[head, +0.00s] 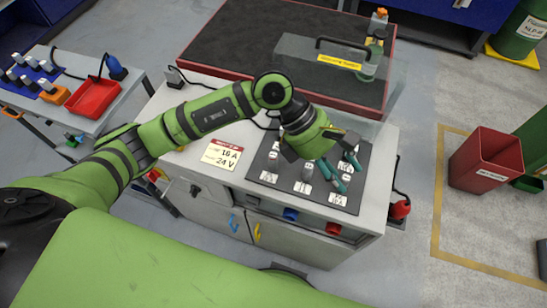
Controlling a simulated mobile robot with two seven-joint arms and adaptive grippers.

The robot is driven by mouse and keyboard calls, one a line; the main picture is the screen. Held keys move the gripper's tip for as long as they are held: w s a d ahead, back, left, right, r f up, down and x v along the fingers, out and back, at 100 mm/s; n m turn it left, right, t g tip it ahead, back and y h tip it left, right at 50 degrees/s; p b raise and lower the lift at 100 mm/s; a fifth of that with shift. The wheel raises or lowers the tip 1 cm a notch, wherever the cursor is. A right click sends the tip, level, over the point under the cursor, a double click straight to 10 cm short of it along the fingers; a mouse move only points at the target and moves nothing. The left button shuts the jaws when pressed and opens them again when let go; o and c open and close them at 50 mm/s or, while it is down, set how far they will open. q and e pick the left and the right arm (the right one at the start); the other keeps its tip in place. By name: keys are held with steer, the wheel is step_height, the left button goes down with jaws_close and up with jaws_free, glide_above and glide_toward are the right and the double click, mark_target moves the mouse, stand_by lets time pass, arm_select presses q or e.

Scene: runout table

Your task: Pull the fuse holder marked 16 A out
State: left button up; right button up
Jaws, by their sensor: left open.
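A dark panel (257,169) on the cabinet top carries several fuse holders in two rows, each with a small white label. The labels are too small to read, so I cannot tell which holder is marked 16 A. One grey holder (307,173) stands in the front row, left of my gripper. My left gripper (341,171) is open over the right part of the panel, its teal fingers pointing down. The gripper and wrist partly hide the holders at the back and right. I cannot tell if the fingers touch a holder. My right gripper is not in view.
A card (222,154) reading 16 A and 24 V lies left of the panel. Behind is a dark red-edged table (250,40) with a clear guard (300,48). A side table (62,110) with a red tray (93,98) stands left; a red bin (484,160) stands right.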

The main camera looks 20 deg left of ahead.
arm_select(q)
steer(key=w+a+f+m+t+y, duration=0.1)
steer(key=w+a+f+y, duration=0.15)
steer(key=a, duration=0.25)
steer(key=w+a+f+y, duration=0.1)
steer(key=w+a+y, duration=0.1)
steer(key=a+y, duration=0.15)
steer(key=y, duration=0.3)
glide_above(273, 155)
steer(key=shift+w+a+r+t, duration=0.1)
steer(key=shift+r+t, duration=0.15)
steer(key=shift+t, duration=0.15)
steer(key=shift+f, duration=0.2)
steer(key=shift+f+b, duration=0.4)
steer(key=shift+f, duration=0.2)
step_height(273, 155, down, 7)
steer(key=b, duration=0.5)
steer(key=shift+r, duration=0.1)
steer(key=shift+f+b, duration=0.4)
steer(key=shift+b, duration=0.2)
steer(key=shift+r, duration=0.1)
